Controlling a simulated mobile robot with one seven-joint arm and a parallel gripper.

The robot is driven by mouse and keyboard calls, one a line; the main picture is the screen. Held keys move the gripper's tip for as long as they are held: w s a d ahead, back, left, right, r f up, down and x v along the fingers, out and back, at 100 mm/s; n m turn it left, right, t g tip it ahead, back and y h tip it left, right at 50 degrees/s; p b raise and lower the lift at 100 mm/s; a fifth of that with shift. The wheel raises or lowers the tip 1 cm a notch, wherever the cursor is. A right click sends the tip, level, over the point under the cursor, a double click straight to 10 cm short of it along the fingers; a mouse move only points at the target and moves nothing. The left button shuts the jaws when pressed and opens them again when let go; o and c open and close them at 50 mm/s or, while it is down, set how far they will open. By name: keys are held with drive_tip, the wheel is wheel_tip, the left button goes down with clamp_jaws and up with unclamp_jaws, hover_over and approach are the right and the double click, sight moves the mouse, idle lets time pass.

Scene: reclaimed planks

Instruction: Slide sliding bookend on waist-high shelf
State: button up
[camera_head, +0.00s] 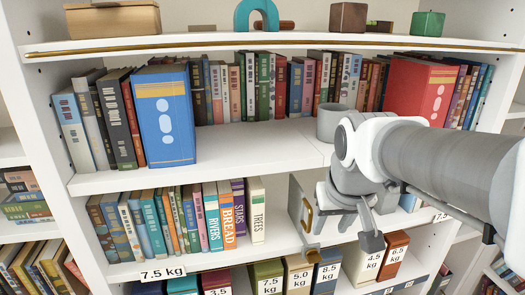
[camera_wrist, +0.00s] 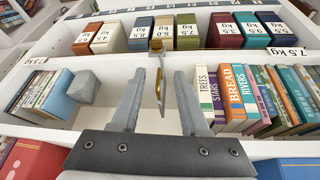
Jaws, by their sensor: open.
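The sliding bookend (camera_head: 296,205) is a thin grey upright plate with a brass handle on the middle shelf. It stands right of the row of books ending in TREES, with a gap between. In the wrist view the bookend's brass handle (camera_wrist: 158,88) shows edge-on between the fingers. My gripper (camera_head: 345,222) is just right of the bookend in the head view. In the wrist view my gripper (camera_wrist: 160,80) is open, one finger on each side of the handle, with visible space beside it. Whether a finger touches it cannot be told.
The book row (camera_head: 228,215) stands left of the bookend. A grey block (camera_wrist: 86,88) stands beside more books (camera_wrist: 45,92) on the far side, mostly hidden by my arm in the head view. Labelled weight books (camera_head: 270,278) fill the shelf below. A grey cup (camera_head: 327,122) stands above.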

sight(309, 221)
drive_tip(key=w+r+p, duration=0.3)
drive_tip(key=w+p, duration=0.1)
drive_tip(key=w, duration=0.5)
drive_tip(key=x, duration=1.8)
drive_tip(key=shift+s+a, duration=0.1)
drive_tip(key=shift+a, duration=0.1)
clamp_jaws()
